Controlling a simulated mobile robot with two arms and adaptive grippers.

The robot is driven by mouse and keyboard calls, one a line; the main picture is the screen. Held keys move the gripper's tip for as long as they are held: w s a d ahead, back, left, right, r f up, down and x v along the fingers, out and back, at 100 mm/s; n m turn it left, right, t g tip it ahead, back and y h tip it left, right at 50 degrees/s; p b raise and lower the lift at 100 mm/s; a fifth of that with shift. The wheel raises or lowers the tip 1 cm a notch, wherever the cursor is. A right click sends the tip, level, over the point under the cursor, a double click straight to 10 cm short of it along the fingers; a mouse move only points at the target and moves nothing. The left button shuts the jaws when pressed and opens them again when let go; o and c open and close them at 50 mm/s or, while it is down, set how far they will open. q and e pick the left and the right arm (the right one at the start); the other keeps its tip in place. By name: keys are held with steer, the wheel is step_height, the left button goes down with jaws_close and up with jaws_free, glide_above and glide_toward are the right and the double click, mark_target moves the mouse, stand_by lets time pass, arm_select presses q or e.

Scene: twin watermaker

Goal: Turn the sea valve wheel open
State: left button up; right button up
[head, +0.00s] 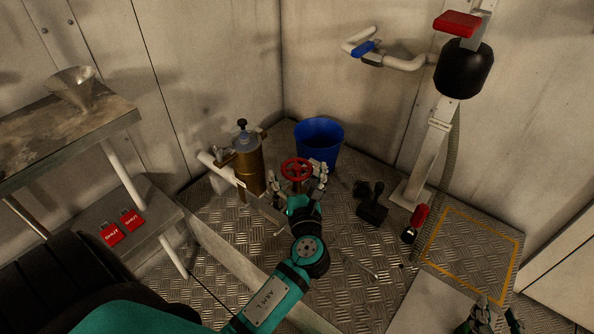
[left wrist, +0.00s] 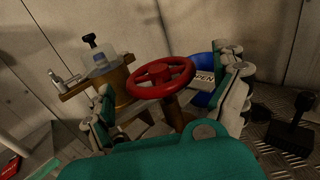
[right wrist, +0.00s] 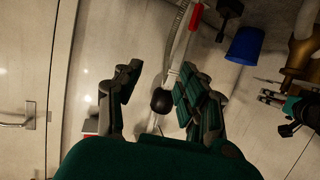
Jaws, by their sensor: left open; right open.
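The red sea valve wheel (head: 297,169) sits on a brassy stem near the corner of the room. It shows large in the left wrist view (left wrist: 161,76), with a plate reading OPEN (left wrist: 204,77) behind it. My left gripper (head: 300,188) is open, with one finger set on each side of the wheel; I cannot tell whether they touch it. In the left wrist view the fingers (left wrist: 170,110) stand left and right of the stem. My right gripper (head: 496,318) is open and empty at the lower right, far from the wheel; its fingers show in its own view (right wrist: 160,95).
A brass strainer (head: 247,165) stands left of the wheel and a blue bucket (head: 320,138) behind it. A dark pedal-like object (head: 373,205) and a red-handled item (head: 416,222) are on the floor to the right. Red SHUT tags (head: 111,234) lie on a low shelf.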

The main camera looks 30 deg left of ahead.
arm_select(q)
steer(key=shift+x, duration=1)
arm_select(e)
steer(key=shift+w+a+r+t, duration=0.15)
steer(key=shift+w+r+t, duration=0.15)
steer(key=shift+r+t, duration=0.25)
